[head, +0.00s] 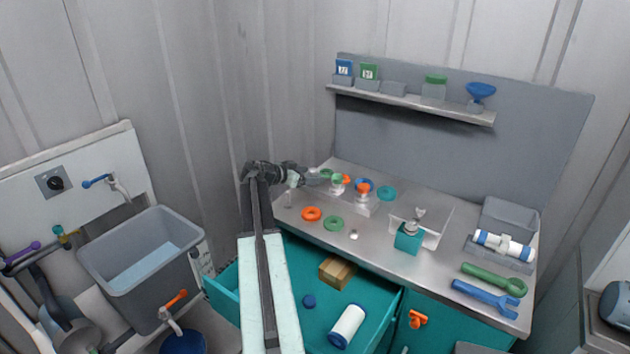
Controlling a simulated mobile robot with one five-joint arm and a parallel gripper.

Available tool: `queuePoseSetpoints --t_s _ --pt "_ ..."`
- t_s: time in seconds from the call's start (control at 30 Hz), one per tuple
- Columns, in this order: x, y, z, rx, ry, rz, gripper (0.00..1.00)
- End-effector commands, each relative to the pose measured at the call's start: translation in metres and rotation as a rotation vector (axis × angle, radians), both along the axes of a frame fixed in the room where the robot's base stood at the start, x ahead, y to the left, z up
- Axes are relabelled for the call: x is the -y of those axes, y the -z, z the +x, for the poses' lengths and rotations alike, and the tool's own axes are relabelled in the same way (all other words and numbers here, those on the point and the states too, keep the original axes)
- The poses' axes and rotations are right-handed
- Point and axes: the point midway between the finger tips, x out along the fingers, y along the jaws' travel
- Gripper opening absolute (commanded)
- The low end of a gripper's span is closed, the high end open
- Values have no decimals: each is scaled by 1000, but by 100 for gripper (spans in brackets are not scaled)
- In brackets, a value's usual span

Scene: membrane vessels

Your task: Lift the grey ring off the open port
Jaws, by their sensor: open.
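My gripper (298,177) is at the end of my arm, over the back left corner of the steel bench. It is open, and its fingers are small and hard to make out here. A small grey piece (313,174) shows right beside the fingertips; it may be the grey ring, and I cannot tell whether they touch or what is under it. Another grey round piece (411,228) sits on top of a teal block (408,240) at mid-bench. I cannot make out an open port clearly at this size.
An orange ring (311,214) and green ring (334,223) lie forward. A white cylinder (505,245) and wrenches (485,295) are at right. An open teal drawer (290,270) juts out below.

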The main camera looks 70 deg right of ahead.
Motion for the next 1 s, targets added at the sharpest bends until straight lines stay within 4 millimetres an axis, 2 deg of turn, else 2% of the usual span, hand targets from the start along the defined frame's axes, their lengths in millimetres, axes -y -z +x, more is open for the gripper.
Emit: queuePoseSetpoints --t_s 0.07,0.23,0.47,0.77,0.87,1.0 --pt "6 4 -3 0 1 0 75" --pt "5 2 -3 0 0 1 75" --pt "5 2 -3 1 1 1 11" --pt "5 -1 -4 1 1 1 11" --pt "5 -11 -4 1 2 1 11" --pt "5 -36 -4 1 2 1 11"
